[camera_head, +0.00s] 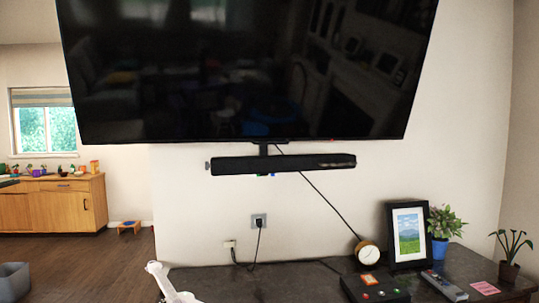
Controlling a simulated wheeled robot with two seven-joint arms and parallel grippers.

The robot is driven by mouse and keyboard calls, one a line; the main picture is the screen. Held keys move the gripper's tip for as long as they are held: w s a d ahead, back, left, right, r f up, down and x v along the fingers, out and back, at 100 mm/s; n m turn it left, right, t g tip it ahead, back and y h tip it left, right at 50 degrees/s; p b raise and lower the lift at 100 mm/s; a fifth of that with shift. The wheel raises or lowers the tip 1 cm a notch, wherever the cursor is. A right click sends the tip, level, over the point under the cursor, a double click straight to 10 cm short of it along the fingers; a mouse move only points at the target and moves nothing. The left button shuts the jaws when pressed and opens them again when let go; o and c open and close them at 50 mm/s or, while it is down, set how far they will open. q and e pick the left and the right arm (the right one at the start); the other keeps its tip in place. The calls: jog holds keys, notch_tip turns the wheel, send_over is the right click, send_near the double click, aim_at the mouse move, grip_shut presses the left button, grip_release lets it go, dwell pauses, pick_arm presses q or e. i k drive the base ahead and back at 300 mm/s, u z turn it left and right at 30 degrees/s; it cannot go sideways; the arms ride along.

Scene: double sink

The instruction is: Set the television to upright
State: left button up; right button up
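The television (245,70) is a large black flat screen on the white wall, filling the upper middle of the head view. Its top edge runs out of the frame. It narrows toward its bottom edge, and its upper part seems to lean out toward me. The bottom edge is nearly level. A dark bracket (263,149) shows below it. A white part of mine shows at the bottom edge.
A black soundbar (283,165) hangs under the television. A dark cabinet top (235,284) below carries a picture frame (408,235), a round clock (368,254), a remote (444,285) and plants (443,226). A cable runs down the wall. Open floor (75,262) lies left.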

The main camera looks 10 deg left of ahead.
aim_at(139, 72)
jog(key=u, duration=0.55)
jog(key=k, duration=0.65)
jog(key=u, duration=0.7)
jog(key=i, duration=1)
jog(key=z, duration=0.45)
jog(key=i, duration=0.8)
jog(key=z, duration=0.8)
